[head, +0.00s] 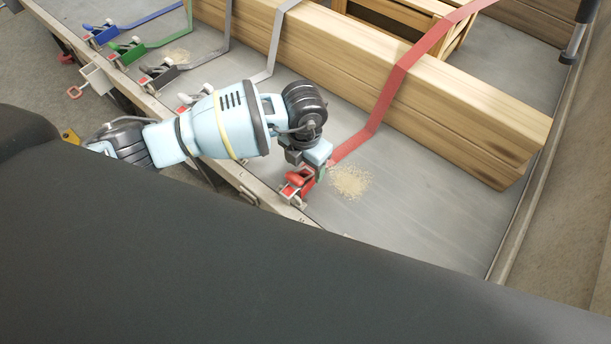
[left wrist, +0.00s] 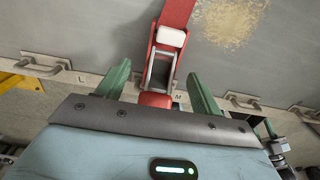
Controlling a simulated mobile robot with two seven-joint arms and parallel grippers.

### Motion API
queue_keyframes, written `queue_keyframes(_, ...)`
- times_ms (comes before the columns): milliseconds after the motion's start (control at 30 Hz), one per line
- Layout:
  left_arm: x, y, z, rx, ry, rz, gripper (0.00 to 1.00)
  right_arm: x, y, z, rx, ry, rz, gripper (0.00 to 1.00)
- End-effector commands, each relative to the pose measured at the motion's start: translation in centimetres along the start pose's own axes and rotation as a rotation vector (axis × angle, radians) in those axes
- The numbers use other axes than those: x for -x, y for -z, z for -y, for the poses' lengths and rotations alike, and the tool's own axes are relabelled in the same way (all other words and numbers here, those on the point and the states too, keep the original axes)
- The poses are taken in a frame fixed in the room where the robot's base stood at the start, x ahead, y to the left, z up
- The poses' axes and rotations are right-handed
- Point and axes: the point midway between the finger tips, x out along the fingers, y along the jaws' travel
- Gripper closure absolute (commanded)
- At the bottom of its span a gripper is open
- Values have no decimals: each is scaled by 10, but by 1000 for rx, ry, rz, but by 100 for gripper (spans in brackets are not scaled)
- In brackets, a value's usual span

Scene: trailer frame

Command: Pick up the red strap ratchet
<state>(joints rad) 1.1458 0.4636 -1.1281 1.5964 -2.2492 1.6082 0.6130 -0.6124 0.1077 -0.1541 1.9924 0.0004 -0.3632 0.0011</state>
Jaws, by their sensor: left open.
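The red strap ratchet (head: 296,182) sits at the near edge of the trailer bed in the head view, partly hidden by my left gripper. Its red strap (head: 392,88) runs from it across the bed and over the wooden beams. My left gripper (head: 310,183) is over the ratchet. In the left wrist view the ratchet (left wrist: 162,65) lies between the two green fingers of my left gripper (left wrist: 162,88), which are open on either side of it. I cannot tell whether a finger touches it. My right gripper is not in view.
Blue (head: 101,35), green (head: 126,50) and dark grey (head: 160,75) ratchets sit along the same edge to the left. Long wooden beams (head: 440,100) lie across the bed. A sawdust patch (head: 351,182) is beside the red ratchet. Bare bed (head: 430,215) lies to the right.

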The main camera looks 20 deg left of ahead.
Motion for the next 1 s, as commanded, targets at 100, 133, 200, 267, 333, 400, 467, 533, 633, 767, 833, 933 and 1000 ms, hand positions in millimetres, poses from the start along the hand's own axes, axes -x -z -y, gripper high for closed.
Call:
queue_keyframes(100,-3,0,0,0,0,0,34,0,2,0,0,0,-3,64)
queue_keyframes(133,-6,1,1,0,0,0,34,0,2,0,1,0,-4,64)
queue_keyframes(200,-16,3,1,1,0,-3,34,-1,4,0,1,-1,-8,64)
queue_keyframes(267,-25,4,2,0,0,-2,34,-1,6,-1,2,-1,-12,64)
queue_keyframes(333,-35,5,2,0,0,-2,34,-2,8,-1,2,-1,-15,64)
queue_keyframes(400,-44,5,2,1,0,-3,34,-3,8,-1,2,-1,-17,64)
queue_keyframes(467,-48,5,2,1,0,-2,34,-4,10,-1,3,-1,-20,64)
queue_keyframes(533,-51,5,2,0,0,0,34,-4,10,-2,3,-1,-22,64)
queue_keyframes(633,-52,4,2,0,0,1,34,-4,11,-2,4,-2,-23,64)
queue_keyframes(767,-51,4,2,0,0,1,34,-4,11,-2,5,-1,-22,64)
queue_keyframes(833,-51,4,2,0,0,1,43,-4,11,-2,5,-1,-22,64)
queue_keyframes(933,-51,4,2,0,0,1,56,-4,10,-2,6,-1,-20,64)
queue_keyframes(1000,-51,4,2,0,0,1,65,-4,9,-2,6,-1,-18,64)
